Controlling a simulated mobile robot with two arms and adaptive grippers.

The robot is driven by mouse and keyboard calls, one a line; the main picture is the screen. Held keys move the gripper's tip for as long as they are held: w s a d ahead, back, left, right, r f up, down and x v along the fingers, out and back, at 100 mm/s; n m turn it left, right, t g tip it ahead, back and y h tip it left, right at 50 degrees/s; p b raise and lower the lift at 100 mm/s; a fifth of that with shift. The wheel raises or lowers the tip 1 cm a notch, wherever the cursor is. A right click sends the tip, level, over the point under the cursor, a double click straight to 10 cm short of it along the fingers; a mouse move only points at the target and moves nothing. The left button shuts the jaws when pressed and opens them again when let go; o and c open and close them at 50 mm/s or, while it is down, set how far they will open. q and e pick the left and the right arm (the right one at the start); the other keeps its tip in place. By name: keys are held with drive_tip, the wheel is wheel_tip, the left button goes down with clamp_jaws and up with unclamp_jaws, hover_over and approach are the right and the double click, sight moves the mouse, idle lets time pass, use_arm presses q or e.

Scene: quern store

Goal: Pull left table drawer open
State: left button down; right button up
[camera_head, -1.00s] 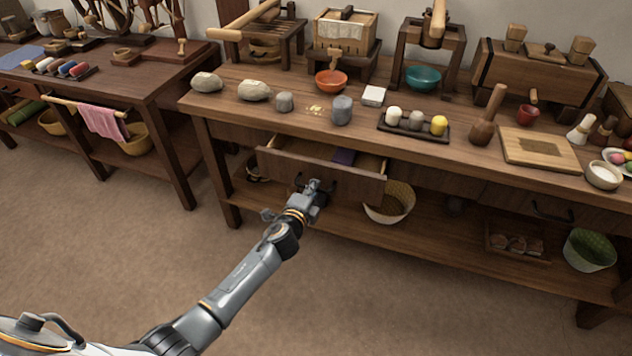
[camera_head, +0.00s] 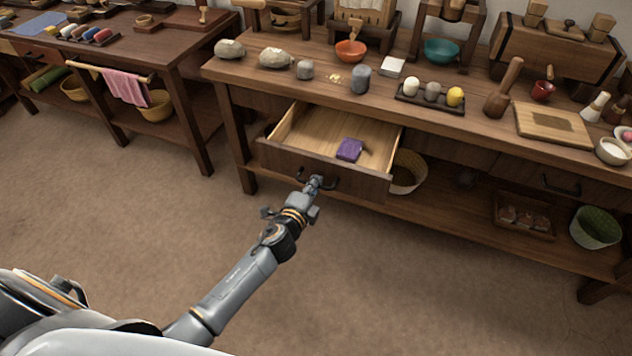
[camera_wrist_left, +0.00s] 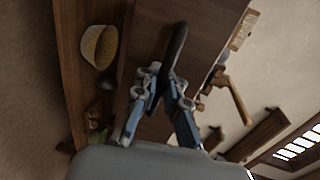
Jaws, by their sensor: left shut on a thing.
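The left table drawer (camera_head: 324,172) sticks well out from under the wooden table. Its pale inside shows, with a purple block (camera_head: 350,149) lying in it. My left gripper (camera_head: 314,184) is at the dark handle (camera_head: 330,184) on the drawer front and is shut on it. In the left wrist view the fingers (camera_wrist_left: 163,90) close around the dark handle (camera_wrist_left: 177,45) against the brown drawer front. The fingertips' exact contact is partly hidden. My right gripper does not show.
The tabletop (camera_head: 400,122) carries stones, bowls and a tray of balls (camera_head: 430,98). A woven basket (camera_head: 408,172) stands on the lower shelf beside the drawer. A second table (camera_head: 180,65) stands at the left. The floor in front is clear.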

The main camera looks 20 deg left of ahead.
use_arm(q)
drive_tip(key=shift+r, duration=0.1)
drive_tip(key=c, duration=1.4)
unclamp_jaws()
drive_tip(key=v, duration=1.2)
